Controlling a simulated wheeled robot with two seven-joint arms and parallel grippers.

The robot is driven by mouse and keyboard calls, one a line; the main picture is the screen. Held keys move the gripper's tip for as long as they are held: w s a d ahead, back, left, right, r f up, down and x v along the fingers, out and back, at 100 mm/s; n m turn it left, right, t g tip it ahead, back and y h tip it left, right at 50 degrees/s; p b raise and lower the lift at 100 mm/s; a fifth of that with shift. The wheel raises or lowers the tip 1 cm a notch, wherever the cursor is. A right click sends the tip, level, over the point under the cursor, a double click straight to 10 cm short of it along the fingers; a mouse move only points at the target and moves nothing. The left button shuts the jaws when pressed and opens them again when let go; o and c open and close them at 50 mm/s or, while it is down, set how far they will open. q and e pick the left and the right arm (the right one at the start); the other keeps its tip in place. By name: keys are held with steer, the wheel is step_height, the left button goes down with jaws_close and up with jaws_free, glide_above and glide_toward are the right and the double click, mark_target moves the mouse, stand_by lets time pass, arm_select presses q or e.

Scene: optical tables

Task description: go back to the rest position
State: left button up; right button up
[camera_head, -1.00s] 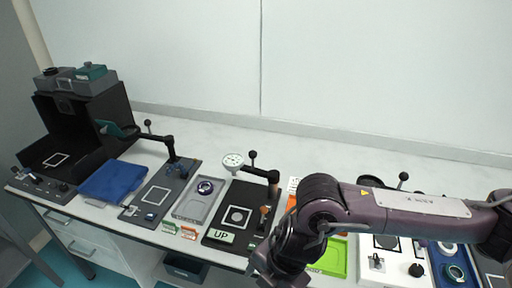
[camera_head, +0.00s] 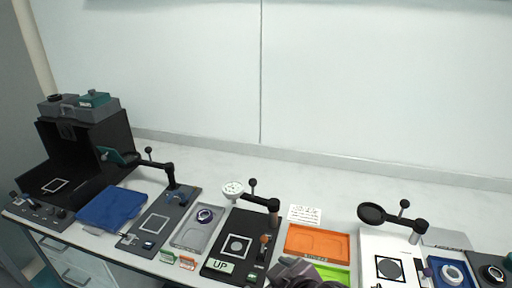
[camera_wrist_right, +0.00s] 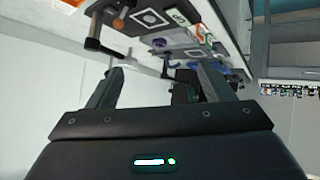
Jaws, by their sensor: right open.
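My right gripper (camera_wrist_right: 160,82) shows in the right wrist view with its two dark fingers apart and nothing between them. The wrist view is tilted, with the bench and its stations beyond the fingers at the top. In the head view only a grey-purple piece of my right arm shows at the bottom edge, in front of the green tray (camera_head: 335,273). The fingers cannot be made out there. My left gripper is in neither view.
The white bench (camera_head: 150,178) holds a black box (camera_head: 88,137), a blue tray (camera_head: 110,208), a grey tray (camera_head: 190,234), a black station (camera_head: 224,250) with a dial, an orange tray (camera_head: 317,243) and a white station (camera_head: 375,245) with an arm. The bench's back strip is clear.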

steer(key=s+d+f+m+g+h, duration=0.2)
steer(key=s+d+f+m+g, duration=0.1)
steer(key=s+d+f, duration=0.4)
steer(key=s+d+f+m+g+h, duration=0.2)
steer(key=s+d+f+m+h, duration=0.15)
steer(key=d, duration=0.65)
step_height(320, 180, down, 28)
steer(key=s+f+g, duration=0.1)
steer(key=s+g, duration=0.1)
steer(key=s+d+f+g, duration=0.1)
steer(key=s+d+f, duration=0.2)
steer(key=s+f, duration=1.6)
steer(key=shift+s+f+y, duration=0.35)
steer(key=shift+s+f, duration=0.05)
steer(key=shift+s, duration=0.1)
steer(key=shift+d, duration=0.1)
